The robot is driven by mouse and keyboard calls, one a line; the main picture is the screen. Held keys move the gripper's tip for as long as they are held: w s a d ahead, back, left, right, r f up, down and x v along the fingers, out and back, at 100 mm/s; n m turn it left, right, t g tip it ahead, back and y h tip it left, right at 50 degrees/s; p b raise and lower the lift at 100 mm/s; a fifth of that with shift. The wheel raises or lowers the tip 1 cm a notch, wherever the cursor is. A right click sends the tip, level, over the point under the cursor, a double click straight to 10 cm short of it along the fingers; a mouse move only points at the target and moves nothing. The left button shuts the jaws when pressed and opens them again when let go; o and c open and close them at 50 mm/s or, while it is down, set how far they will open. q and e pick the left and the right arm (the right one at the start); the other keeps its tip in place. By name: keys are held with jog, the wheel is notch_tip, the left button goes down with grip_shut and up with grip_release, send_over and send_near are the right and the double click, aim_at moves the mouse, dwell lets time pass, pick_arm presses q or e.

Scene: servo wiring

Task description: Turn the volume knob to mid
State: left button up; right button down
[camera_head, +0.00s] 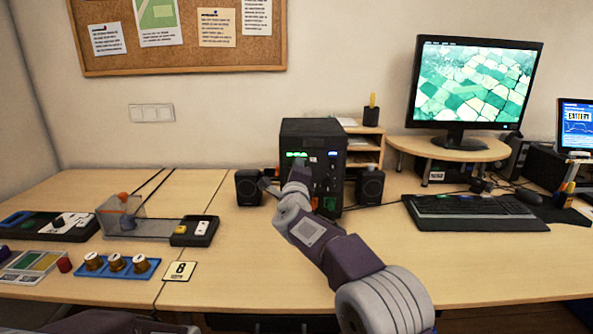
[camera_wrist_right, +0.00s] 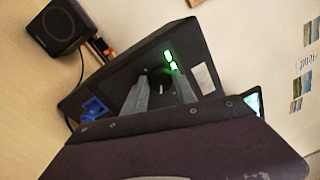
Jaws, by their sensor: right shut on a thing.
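The black box (camera_head: 318,130) stands against the back of the desk between two small speakers. Its front panel carries a lit green display (camera_head: 296,154), also seen in the right wrist view (camera_wrist_right: 170,58). In the right wrist view the dark round volume knob (camera_wrist_right: 160,74) sits on that panel beside the display, with a pale mark on it. My right gripper (camera_wrist_right: 160,88) is shut on the knob, one finger on each side. In the head view my right arm hides the knob. My left gripper is out of view.
Speakers (camera_head: 249,187) (camera_head: 369,186) flank the box closely. A keyboard (camera_head: 474,212) and monitor (camera_head: 475,84) are at right. A blue tray (camera_head: 117,268) with brass-coloured pieces and a clear bin (camera_head: 119,220) are at left.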

jog(key=c, duration=1)
grip_release()
jog(key=shift+s, duration=0.1)
jog(key=s, duration=0.6)
jog(key=s+b, duration=0.1)
jog(key=s, duration=0.2)
jog(key=shift+a+f, duration=0.1)
jog(key=shift+f, duration=0.2)
jog(key=shift+w, duration=0.1)
